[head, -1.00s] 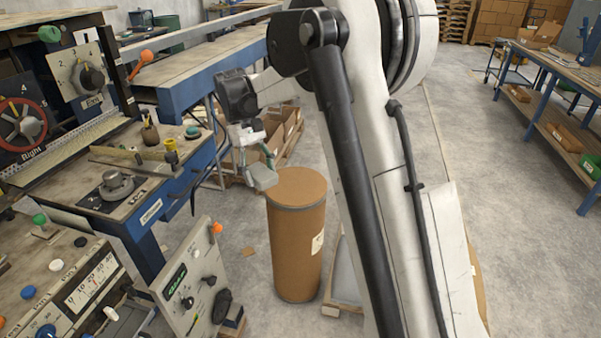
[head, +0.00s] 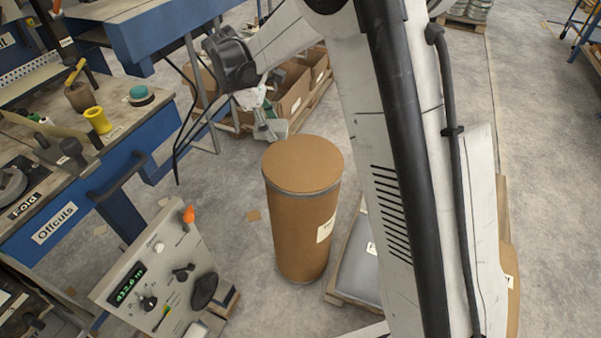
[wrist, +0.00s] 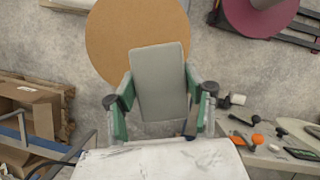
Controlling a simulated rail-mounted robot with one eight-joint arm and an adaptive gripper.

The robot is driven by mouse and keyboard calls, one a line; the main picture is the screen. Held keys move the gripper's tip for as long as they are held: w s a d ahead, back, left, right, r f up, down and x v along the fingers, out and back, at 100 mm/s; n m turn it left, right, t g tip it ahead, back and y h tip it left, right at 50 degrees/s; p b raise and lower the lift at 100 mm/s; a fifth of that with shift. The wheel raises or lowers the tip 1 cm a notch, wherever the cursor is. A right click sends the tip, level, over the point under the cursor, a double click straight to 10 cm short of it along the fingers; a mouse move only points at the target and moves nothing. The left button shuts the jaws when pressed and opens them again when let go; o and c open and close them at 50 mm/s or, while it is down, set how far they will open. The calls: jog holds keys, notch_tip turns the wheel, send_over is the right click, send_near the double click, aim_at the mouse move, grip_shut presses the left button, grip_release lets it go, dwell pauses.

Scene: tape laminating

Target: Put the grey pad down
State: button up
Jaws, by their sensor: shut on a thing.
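The grey pad (wrist: 160,80) is a flat, rounded rectangle held between the green fingers of my gripper (wrist: 159,96) in the wrist view. In the head view the pad (head: 271,130) hangs below my gripper (head: 262,112), just up and left of the brown drum's round lid (head: 302,165). In the wrist view the pad overlaps part of a round brown top (wrist: 110,30). The pad is held in the air; its height above the lid is hard to tell. My gripper is shut on it.
Open cardboard boxes (head: 291,95) stand behind the drum. A control panel (head: 160,275) with knobs and an orange button is at the lower left, near a blue workbench (head: 150,135). A pallet (head: 345,290) with a grey load is right of the drum. Floor lies between.

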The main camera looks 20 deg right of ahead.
jog(key=a+f+n, duration=0.1)
jog(key=a+f+n+t+b, duration=0.1)
jog(key=f+n, duration=0.1)
jog(key=a+f+n+t+b, duration=0.1)
jog(key=shift+s+a+f+n, duration=0.2)
jog(key=shift+s+f+n, duration=0.1)
jog(key=shift+f+n, duration=0.1)
jog(key=b, duration=0.1)
send_over(303, 165)
jog(key=a, duration=0.1)
notch_tip(303, 165, down, 7)
jog(key=shift+a+r, duration=0.1)
jog(key=shift+a, duration=0.05)
jog(key=shift+f+b, duration=0.55)
jog(key=shift+f, duration=1.5)
jog(key=shift+f, duration=0.1)
jog(key=o, duration=1.2)
jog(key=shift+c, duration=0.2)
